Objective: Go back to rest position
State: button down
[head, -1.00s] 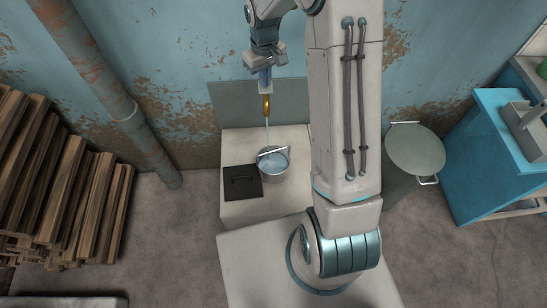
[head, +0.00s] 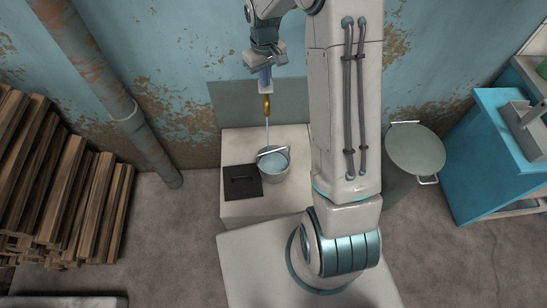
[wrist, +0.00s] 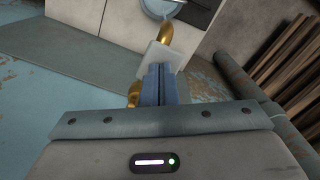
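My gripper (head: 265,80) is high in front of the wall. In the wrist view its two blue fingers (wrist: 159,84) are pressed close together. A small white block (wrist: 160,57) is at the fingertips; I cannot tell whether the fingers touch it. A gold tap-like piece (head: 266,105) is just below the gripper, and its curved end shows in the wrist view (wrist: 166,36). A thin pale line runs from it down to a metal pot (head: 273,168). The pot holds bluish liquid and has a bar across its top. Its rim shows in the wrist view (wrist: 157,10).
The pot stands on a white cabinet (head: 240,210) beside a black plate (head: 242,184). A grey panel (head: 232,104) is on the wall behind. A lidded bin (head: 415,150) and blue bench (head: 495,165) stand right. A pipe (head: 125,105) and stacked wood (head: 60,180) are left.

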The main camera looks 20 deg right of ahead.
dwell(0.7)
notch_tip(320, 180, up, 7)
jog(key=p, duration=0.4)
jog(key=shift+p, duration=0.35)
jog(key=s+r+m+t, duration=0.2)
jog(key=s+r, duration=0.9)
jog(key=s, duration=0.1)
jog(key=s+r+m+t, duration=0.1)
jog(key=s, duration=1.3)
jog(key=shift+s+r+m, duration=0.15)
jog(key=shift+r+m, duration=0.1)
jog(key=shift+m, duration=0.15)
